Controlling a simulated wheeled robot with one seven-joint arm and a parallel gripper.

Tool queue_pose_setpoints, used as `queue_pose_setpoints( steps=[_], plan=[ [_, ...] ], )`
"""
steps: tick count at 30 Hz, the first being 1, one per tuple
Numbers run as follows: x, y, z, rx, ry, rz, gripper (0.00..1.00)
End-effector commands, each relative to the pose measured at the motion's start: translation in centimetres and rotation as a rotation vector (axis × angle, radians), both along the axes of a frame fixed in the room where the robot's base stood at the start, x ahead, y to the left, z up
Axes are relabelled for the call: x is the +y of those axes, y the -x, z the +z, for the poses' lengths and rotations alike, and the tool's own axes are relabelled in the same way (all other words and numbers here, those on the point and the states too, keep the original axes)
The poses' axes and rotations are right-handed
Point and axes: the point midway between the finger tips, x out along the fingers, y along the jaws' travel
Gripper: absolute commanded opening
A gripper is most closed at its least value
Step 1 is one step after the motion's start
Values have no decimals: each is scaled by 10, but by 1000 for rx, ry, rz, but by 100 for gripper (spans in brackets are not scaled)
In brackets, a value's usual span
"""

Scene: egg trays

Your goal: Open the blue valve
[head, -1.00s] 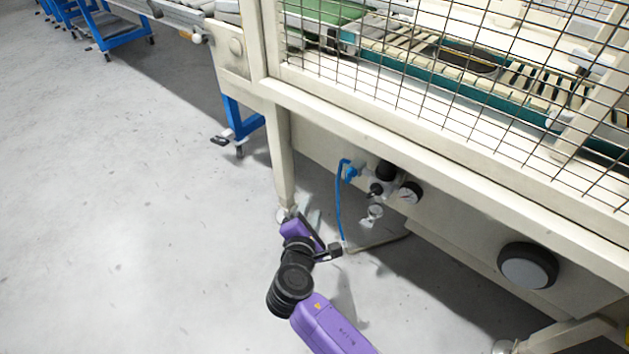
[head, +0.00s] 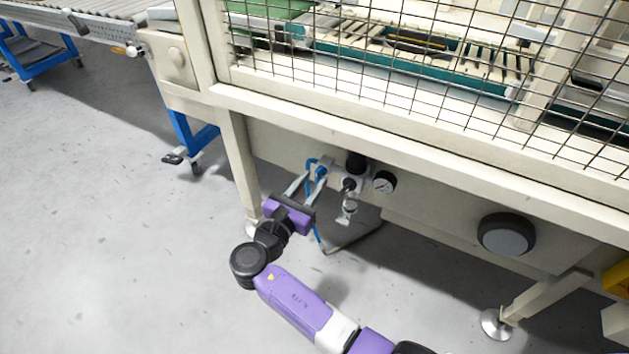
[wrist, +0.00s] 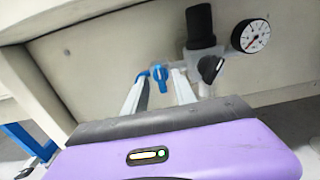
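The blue valve (wrist: 160,76) sits on the pale machine panel, and its blue handle points downward in the wrist view. It also shows small in the head view (head: 321,172), partly covered by my gripper. My gripper (head: 312,177) is open, its two grey fingers reaching toward the panel. In the wrist view the finger ends (wrist: 160,80) lie on either side of the valve handle, with visible gaps. I cannot tell how deep the fingertips are relative to the handle.
A pressure gauge (wrist: 250,36), a black cylinder (wrist: 200,26) and a black knob (wrist: 210,68) are close right of the valve. A blue hose (head: 317,236) hangs below. A machine leg (head: 238,165) stands to the left. Open floor (head: 110,250) lies left.

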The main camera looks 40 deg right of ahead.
Motion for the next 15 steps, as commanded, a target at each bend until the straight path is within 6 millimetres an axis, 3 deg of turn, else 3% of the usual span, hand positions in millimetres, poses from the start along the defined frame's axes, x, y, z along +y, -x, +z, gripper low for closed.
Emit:
queue_pose_setpoints(
  steps=[6,14,15],
  plan=[
    [-16,-7,-1,-1,-2,0,33],
    [-17,-7,0,-1,-1,1,33],
    [-17,-7,0,-1,-1,1,29]
  ],
)
